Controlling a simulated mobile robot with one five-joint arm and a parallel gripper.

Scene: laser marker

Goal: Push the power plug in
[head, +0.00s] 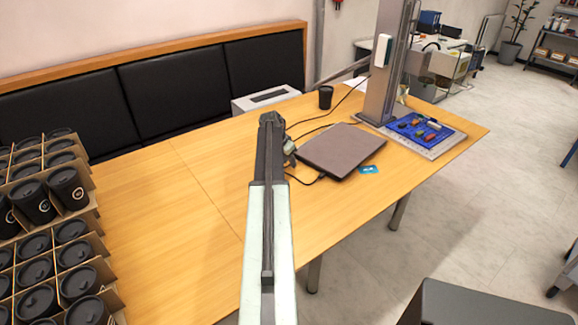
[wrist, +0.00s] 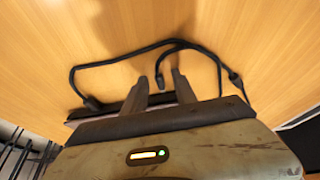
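A closed grey-brown laptop (head: 342,150) lies on the wooden table, with thin black cables near its left side. My gripper (head: 289,147) is just left of the laptop, seen small and dark in the head view. In the wrist view my gripper (wrist: 160,74) has its two dark fingers apart over the table, with nothing held between them. A black cable (wrist: 112,61) loops around the fingertips. One thick connector (wrist: 93,103) is at the left, by a dark edge behind the fingers; another thick black piece (wrist: 235,78) is at the right. I cannot tell which is the power plug.
A laser marker column (head: 385,70) with a blue mat (head: 447,141) stands right of the laptop. A black cup (head: 326,97) is behind it. Crates of black cups (head: 55,215) fill the left. The table between is mostly clear.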

